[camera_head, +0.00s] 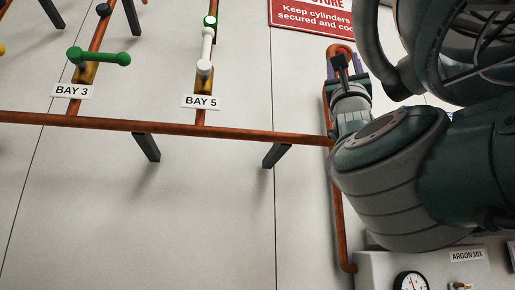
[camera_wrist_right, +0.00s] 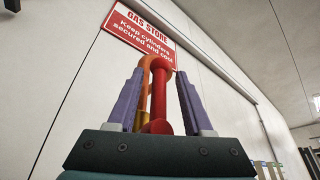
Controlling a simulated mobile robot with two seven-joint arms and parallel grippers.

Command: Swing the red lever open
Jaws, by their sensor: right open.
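The red lever (camera_wrist_right: 159,95) stands upright in the right wrist view, a red bar with a round hub at its lower end. It shows between the two purple fingers of my right gripper (camera_wrist_right: 158,76), which are open, one on each side with a visible gap. I cannot tell how deep the lever sits between them. My left gripper is not in view.
An orange pipe (camera_head: 160,125) runs along the wall. A green lever (camera_head: 108,57) at BAY 3 lies sideways; a white lever (camera_head: 207,48) at BAY 5 points up. A red sign (camera_head: 310,16) hangs behind. A gauge box (camera_head: 375,268) is below my right arm.

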